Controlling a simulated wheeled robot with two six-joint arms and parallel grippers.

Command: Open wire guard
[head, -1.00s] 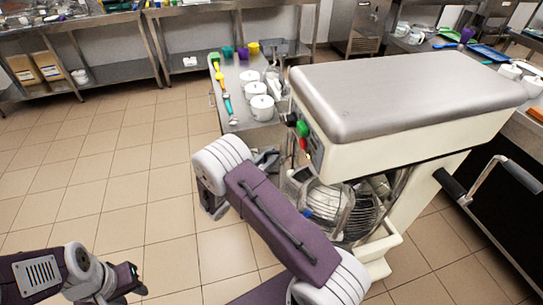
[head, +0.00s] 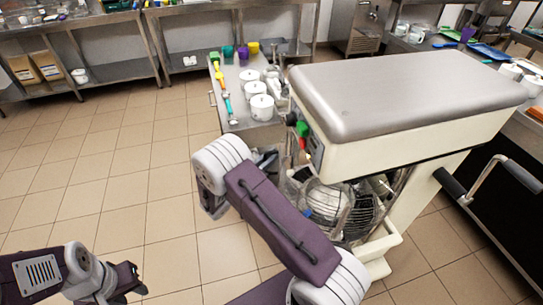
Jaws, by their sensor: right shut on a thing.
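The wire guard (head: 364,212) is a cage of thin, curved bars at the front of the large cream mixer (head: 420,150), below its grey-topped head. My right arm crosses in front and hides much of the guard's left side. My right gripper (head: 296,181) is mostly hidden behind my arm at the left edge of the guard, and it is shut on the guard. The exact grip point cannot be made out. My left gripper (head: 136,281) is open and empty, low at the left above the floor, far from the mixer.
A steel table (head: 238,100) with white pots (head: 262,107), coloured cups and utensils stands behind the mixer. Green and red buttons (head: 302,129) are on the mixer's side. The tiled floor at left is clear.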

